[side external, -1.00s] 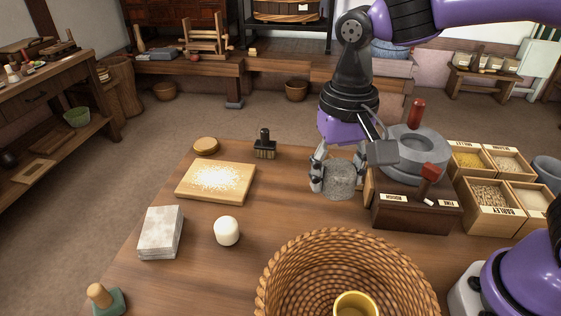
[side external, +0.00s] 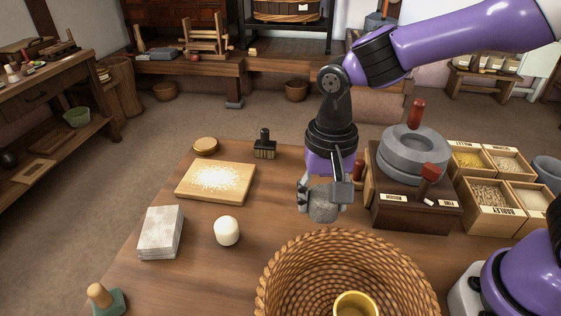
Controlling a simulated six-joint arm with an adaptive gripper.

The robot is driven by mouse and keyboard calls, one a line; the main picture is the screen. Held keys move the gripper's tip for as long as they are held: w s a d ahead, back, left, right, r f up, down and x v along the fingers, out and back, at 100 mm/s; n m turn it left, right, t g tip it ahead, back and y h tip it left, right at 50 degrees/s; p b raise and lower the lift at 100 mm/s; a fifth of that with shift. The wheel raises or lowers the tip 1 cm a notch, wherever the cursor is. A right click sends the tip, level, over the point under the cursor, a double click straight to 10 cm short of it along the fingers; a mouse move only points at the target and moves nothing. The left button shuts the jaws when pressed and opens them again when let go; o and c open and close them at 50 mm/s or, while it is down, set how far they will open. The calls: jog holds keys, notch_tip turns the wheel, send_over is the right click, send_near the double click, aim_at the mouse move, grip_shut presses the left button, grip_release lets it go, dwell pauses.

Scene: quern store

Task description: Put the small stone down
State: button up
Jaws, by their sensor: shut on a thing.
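The small stone (side external: 323,207) is a grey, speckled, rounded piece. My gripper (side external: 322,198) is shut on it and points down, with the fingers on either side of the stone. The stone is over the wooden table (side external: 270,215), left of the quern (side external: 411,155) and behind the big woven basket. I cannot tell whether its underside touches the table top.
The woven basket (side external: 282,262) with a yellow cup (side external: 355,303) stands in front. A floured board (side external: 216,182), a brush (side external: 265,145), a white candle-like cylinder (side external: 227,231) and stacked grey slabs (side external: 160,232) are at left. Grain boxes (side external: 497,212) stand right. Table between board and stone is bare.

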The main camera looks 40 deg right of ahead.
aim_at(323, 189)
jog(key=w+d+f, duration=0.1)
jog(key=w+d, duration=0.1)
jog(key=w+d+f, duration=0.2)
jog(key=shift+f, duration=0.25)
jog(key=shift+w+d+f, duration=0.1)
jog(key=shift+d+f, duration=0.05)
jog(key=shift+f, duration=1.7)
jog(key=shift+f, duration=0.1)
jog(key=o, duration=1.4)
jog(key=shift+f, duration=0.1)
